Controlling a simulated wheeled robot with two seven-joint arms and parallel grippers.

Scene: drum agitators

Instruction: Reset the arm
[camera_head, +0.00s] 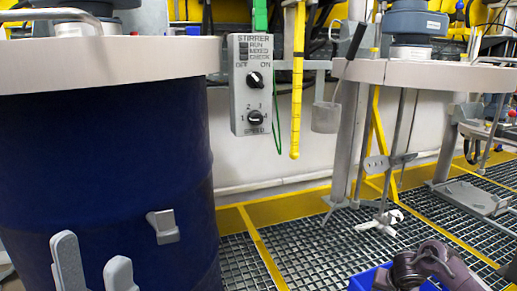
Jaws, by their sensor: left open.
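My left gripper (93,254) shows at the bottom left. Its two light grey fingers point up and stand apart, with nothing seen between them. It is in front of a large dark blue drum (105,150) with a pale grey lid rim. The arm behind the fingers is cut off by the frame's bottom edge. My right gripper does not show clearly; a dark purplish jointed part (435,266) at the bottom right may belong to my right arm, but I cannot tell.
A small grey block (162,226) is at the drum's front. A STIRRER control box (252,84) with two knobs hangs right of the drum. Grating floor (320,255) is open between.

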